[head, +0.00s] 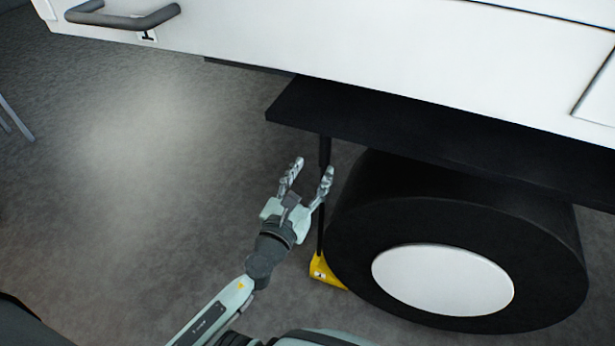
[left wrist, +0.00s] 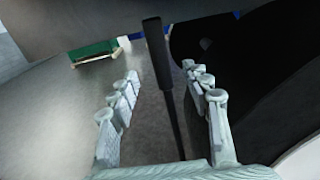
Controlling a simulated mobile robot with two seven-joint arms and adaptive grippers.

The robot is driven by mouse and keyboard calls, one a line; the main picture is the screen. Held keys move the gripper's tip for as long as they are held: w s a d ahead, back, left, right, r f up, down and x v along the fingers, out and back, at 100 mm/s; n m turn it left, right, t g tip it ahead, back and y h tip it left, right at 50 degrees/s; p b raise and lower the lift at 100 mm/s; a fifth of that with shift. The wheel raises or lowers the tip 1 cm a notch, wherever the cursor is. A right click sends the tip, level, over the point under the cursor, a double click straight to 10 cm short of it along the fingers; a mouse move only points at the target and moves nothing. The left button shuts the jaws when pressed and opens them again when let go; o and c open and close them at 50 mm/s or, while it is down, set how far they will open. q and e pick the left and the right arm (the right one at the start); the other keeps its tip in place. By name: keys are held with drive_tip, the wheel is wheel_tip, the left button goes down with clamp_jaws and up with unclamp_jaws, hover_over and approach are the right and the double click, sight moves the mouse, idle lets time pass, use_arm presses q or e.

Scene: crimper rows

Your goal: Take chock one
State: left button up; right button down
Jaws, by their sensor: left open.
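A yellow chock (head: 323,273) sits on the floor against the left side of the black wheel (head: 350,225). A thin black rod with a thicker black grip (head: 325,150) rises from it, close to upright. I cannot read a number on the chock. My left gripper (head: 313,168) is open and empty, its fingers pointing up beside the rod, with the right finger overlapping the rod. In the left wrist view the grip (left wrist: 157,55) and rod show between the spread fingers of my left gripper (left wrist: 160,75), apart from both. My right gripper is not in view.
The white vehicle body (head: 330,40) and a dark panel (head: 400,130) overhang the wheel and the grip's top. A grey bar handle (head: 120,20) sticks out at upper left. A green object (left wrist: 95,50) stands farther back.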

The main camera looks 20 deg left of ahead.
sight(324, 132)
use_arm(q)
drive_tip(key=w, duration=0.6)
drive_tip(key=shift+w+d, duration=0.1)
drive_tip(key=shift+w, duration=0.05)
drive_tip(key=shift+w+p, duration=0.3)
drive_tip(key=shift+w, duration=0.55)
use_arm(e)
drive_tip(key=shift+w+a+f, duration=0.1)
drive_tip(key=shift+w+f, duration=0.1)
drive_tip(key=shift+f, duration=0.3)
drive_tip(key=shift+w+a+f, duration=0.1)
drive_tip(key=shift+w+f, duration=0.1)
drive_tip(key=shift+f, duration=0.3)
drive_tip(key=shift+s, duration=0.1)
